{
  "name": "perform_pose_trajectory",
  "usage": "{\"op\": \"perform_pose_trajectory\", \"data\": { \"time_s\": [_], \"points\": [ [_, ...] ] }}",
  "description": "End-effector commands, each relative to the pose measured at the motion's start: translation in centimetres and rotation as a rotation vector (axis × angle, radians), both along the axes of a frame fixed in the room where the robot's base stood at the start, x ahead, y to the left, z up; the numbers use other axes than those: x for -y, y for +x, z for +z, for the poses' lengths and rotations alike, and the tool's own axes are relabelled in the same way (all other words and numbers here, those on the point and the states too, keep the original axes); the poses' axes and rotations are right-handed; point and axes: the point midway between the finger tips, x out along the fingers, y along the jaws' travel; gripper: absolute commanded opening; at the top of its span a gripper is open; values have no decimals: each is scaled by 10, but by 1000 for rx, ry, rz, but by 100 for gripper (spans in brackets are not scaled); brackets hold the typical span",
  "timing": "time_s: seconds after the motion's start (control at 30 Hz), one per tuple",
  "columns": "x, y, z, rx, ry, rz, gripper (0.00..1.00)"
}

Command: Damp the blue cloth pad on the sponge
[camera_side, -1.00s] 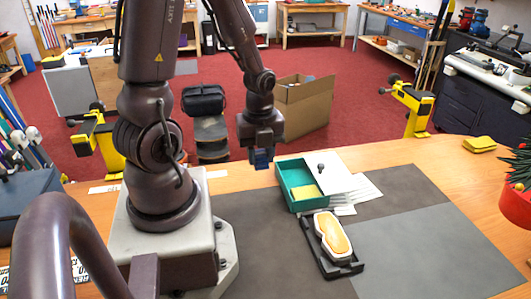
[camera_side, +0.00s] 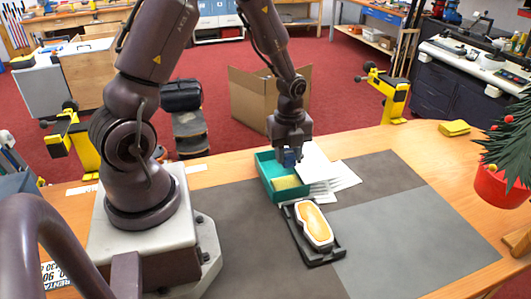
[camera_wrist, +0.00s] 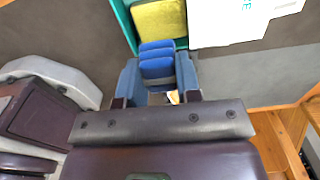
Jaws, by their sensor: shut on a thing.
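The blue cloth pad (camera_wrist: 157,62) is between the two blue fingers of my gripper (camera_wrist: 158,84), which is shut on it. In the side view, my gripper (camera_side: 290,158) points down over the back part of the green tray, and the pad is hard to tell from the fingers. The yellow sponge (camera_side: 287,183) lies inside the green tray (camera_side: 268,182). The sponge also shows in the wrist view (camera_wrist: 160,20), just beyond the pad. The pad appears to be above the sponge's level; I cannot see contact.
White sheets (camera_side: 338,177) lie right of the tray. A black stand (camera_side: 320,252) with a cream and orange piece (camera_side: 313,223) is in front of it. A yellow block (camera_side: 454,128) and a red-potted plant (camera_side: 500,188) stand at right. The grey mat (camera_side: 420,220) is largely clear.

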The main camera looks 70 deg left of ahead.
Motion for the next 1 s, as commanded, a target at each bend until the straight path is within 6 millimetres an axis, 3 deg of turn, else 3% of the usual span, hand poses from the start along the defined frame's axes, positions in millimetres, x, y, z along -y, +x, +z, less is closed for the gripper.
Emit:
{"op": "perform_pose_trajectory", "data": {
  "time_s": [0.17, 0.6, 1.0],
  "points": [
    [-2, 2, -5, -2, -2, 35, 12],
    [-2, 2, -48, -1, -1, 33, 12],
    [-2, 2, -58, 1, 1, 33, 12]
  ]
}}
